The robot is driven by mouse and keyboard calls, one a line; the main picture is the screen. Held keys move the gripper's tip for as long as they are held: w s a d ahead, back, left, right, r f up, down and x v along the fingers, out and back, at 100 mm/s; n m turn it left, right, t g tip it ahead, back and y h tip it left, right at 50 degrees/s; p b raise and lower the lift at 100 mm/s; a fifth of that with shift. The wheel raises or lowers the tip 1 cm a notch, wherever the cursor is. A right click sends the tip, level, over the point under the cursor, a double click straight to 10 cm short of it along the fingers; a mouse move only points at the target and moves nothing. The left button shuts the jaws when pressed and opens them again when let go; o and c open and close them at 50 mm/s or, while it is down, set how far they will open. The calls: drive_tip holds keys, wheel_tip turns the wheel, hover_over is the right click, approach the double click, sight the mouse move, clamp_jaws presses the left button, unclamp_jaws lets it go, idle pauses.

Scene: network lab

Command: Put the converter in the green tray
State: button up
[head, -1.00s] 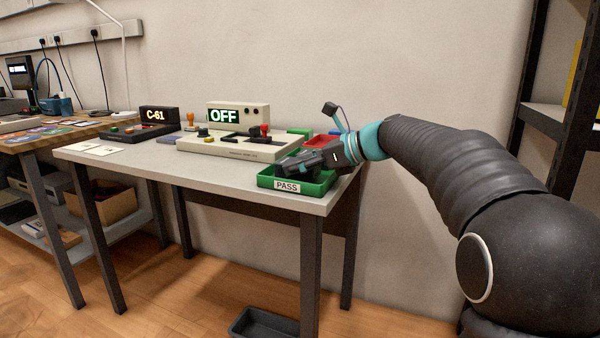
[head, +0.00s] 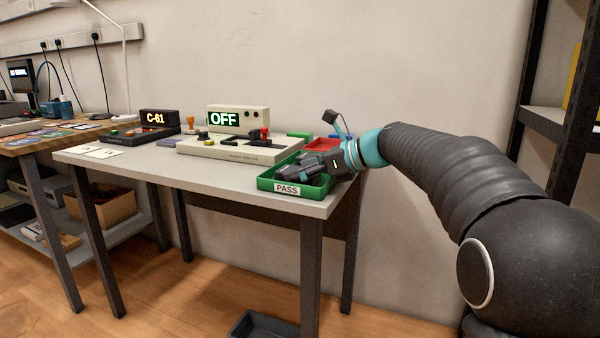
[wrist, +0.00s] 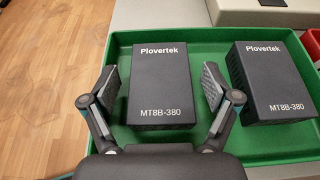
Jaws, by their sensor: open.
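The green tray (head: 318,190) with a PASS label stands at the right front corner of the table. In the wrist view, the tray (wrist: 262,153) holds two dark grey boxes marked Plovertek MT8B-380. One converter (wrist: 163,70) lies between my fingers. The other converter (wrist: 272,75) lies to its right. My gripper (wrist: 160,87) is open, with one finger on each side of the left converter and small gaps visible. In the head view, my gripper (head: 290,172) is low over the tray and hides most of its inside.
A test station (head: 230,150) with an OFF display (head: 223,119) stands left of the tray. A red tray (head: 322,144) is behind the green one. A C-61 display (head: 159,119) is further left. Bare tabletop (head: 200,176) lies at the front.

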drive_tip(key=p+v, duration=0.1)
drive_tip(key=v, duration=1.1)
drive_tip(key=shift+p, duration=0.3)
drive_tip(key=s+d+f+n+h, duration=0.3)
drive_tip(key=s+f+n, duration=0.4)
drive_tip(key=s, duration=0.3)
drive_tip(key=s+d+f+n+h, duration=0.3)
drive_tip(key=s+f+n+h, duration=0.2)
drive_tip(key=s, duration=0.6)
drive_tip(key=s+d+f+n+t+h, duration=0.1)
drive_tip(key=s+d+f+n+h, duration=0.2)
drive_tip(key=s+f+n, duration=0.7)
drive_tip(key=shift+s+d+f+h, duration=0.2)
drive_tip(key=shift+s+f+h, duration=0.05)
drive_tip(key=shift+s+h, duration=0.55)
